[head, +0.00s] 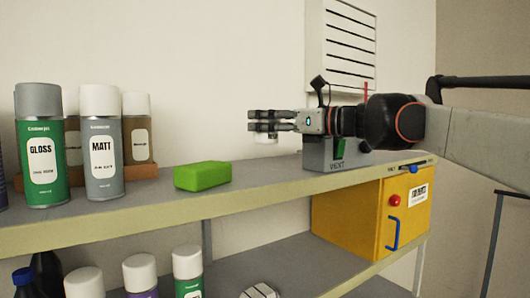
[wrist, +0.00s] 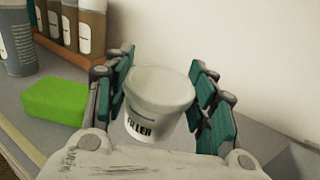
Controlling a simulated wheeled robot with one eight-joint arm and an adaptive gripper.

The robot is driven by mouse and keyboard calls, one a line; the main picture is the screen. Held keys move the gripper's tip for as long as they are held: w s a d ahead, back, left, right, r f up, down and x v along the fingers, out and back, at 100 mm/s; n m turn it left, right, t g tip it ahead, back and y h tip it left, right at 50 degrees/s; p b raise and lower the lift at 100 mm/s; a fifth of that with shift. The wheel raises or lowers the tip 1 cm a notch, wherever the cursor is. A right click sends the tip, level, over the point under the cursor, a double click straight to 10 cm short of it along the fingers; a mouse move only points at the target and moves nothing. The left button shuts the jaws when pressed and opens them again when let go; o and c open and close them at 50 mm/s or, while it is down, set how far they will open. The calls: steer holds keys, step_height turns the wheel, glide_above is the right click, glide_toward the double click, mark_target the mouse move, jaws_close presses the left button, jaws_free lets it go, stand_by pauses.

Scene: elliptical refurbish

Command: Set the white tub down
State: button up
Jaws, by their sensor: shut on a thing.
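The white tub (wrist: 158,100), marked "FILLER", sits between the two teal-padded fingers of my gripper (wrist: 163,88) in the wrist view. My gripper is shut on it, and the tub leans a little in the picture. In the head view my gripper (head: 262,121) reaches in from the right, above the upper shelf (head: 250,192). Only a small pale part of the tub (head: 266,139) shows beneath the fingers there; the rest is hidden. It appears to hang above the shelf, clear of the surface.
A green block (head: 202,176) lies on the shelf, left of my gripper. Spray cans, including a green GLOSS can (head: 42,150) and a MATT can (head: 102,145), stand farther left. A grey box (head: 330,157) is behind my wrist. Shelf between block and box looks bare.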

steer(key=shift+f+p, duration=0.4)
steer(key=shift+f, duration=3.45)
steer(key=shift+f, duration=0.15)
steer(key=o, duration=1.3)
steer(key=shift+c, duration=0.2)
steer(key=shift+d+r, duration=0.1)
steer(key=shift+r, duration=0.1)
steer(key=b+v, duration=0.2)
steer(key=v, duration=1)
steer(key=shift+s+f+b, duration=0.1)
steer(key=shift+b, duration=0.2)
